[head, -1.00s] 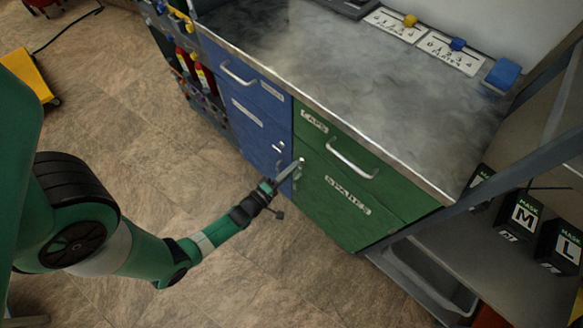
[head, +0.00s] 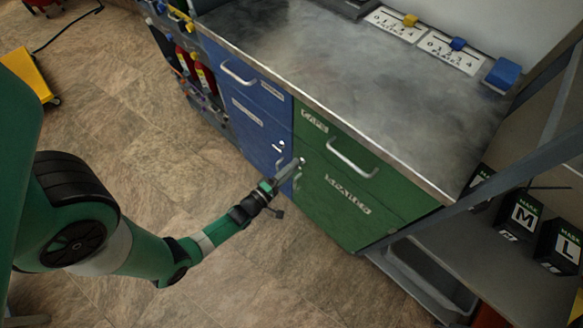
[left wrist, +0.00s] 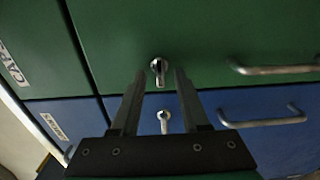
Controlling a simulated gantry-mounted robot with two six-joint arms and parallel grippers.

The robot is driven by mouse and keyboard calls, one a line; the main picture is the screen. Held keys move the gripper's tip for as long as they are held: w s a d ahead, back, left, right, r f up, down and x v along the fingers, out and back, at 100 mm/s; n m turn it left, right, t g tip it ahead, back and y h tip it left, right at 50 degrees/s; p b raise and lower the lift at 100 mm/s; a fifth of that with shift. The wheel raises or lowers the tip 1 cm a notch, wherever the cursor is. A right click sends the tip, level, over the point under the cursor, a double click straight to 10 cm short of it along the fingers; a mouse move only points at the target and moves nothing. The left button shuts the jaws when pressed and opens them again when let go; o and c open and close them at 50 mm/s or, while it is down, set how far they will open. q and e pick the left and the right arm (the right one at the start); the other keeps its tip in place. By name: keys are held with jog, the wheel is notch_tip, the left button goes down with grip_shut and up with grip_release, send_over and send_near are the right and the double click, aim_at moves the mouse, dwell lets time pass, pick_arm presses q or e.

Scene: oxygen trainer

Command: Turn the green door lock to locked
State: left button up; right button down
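The green door (head: 345,205) of the cabinet is closed, with a small silver lock near its left edge. In the left wrist view, this green door lock (left wrist: 159,66) shows as a round metal piece with a dark, nearly vertical mark on it. My left gripper (head: 297,164) is at the lock in the head view, which it mostly hides. In the left wrist view, the left gripper (left wrist: 159,76) is open, with one finger on each side of the lock. A gap shows on both sides, and contact cannot be made out. My right gripper is not in view.
The blue door beside it has its own silver lock (left wrist: 163,117). A drawer handle (head: 352,158) sticks out from the green drawer above. The grey worktop (head: 350,80) overhangs the fronts. Floor in front of the cabinet is clear.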

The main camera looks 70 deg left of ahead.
pick_arm(q)
jog(key=shift+s, duration=0.1)
jog(key=p+v, duration=0.3)
jog(key=v, duration=0.8)
jog(key=shift+s+d, duration=0.15)
jog(key=shift+s, duration=0.05)
